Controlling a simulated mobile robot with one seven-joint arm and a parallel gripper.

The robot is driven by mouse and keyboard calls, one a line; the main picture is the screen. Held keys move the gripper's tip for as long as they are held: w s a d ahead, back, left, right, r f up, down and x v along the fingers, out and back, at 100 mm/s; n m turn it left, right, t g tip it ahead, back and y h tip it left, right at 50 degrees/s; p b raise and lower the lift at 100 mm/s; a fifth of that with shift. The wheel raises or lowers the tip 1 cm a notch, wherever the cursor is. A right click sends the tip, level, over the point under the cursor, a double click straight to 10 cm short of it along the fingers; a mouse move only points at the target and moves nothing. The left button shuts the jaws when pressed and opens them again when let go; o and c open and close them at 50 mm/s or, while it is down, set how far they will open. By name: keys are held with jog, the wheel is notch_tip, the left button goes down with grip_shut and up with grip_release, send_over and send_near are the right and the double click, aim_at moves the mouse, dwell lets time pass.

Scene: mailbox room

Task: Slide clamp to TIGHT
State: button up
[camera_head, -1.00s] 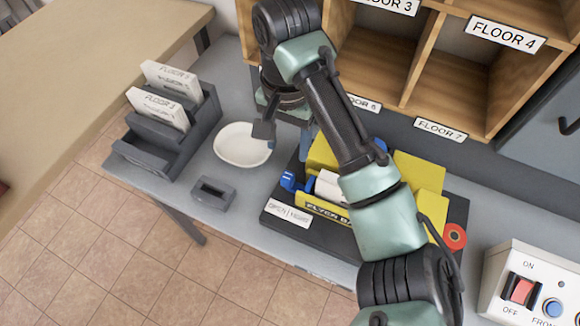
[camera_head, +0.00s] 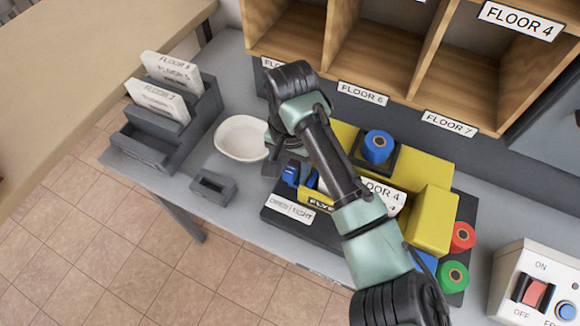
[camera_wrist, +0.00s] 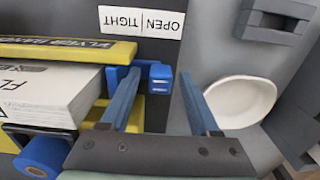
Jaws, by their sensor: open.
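The blue clamp (camera_head: 291,174) sits at the left end of the yellow flyer bander (camera_head: 346,126), near the OPEN side of the OPEN/TIGHT label (camera_head: 290,208). In the wrist view the clamp block (camera_wrist: 160,76) shows between the fingertips of my gripper (camera_wrist: 158,84). My gripper (camera_head: 272,166) is open, with one finger close to the clamp on the bander side and the other farther out on the bowl side. I cannot tell whether either finger touches it. White flyers (camera_wrist: 48,96) lie in the bander. My arm hides part of the bander in the head view.
A white bowl (camera_head: 241,138) is left of my gripper. A small grey holder (camera_head: 213,188) and a grey letter rack (camera_head: 165,140) stand farther left. Wooden pigeonholes (camera_head: 378,60) rise behind.

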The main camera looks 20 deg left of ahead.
grip_shut()
dwell(1.3)
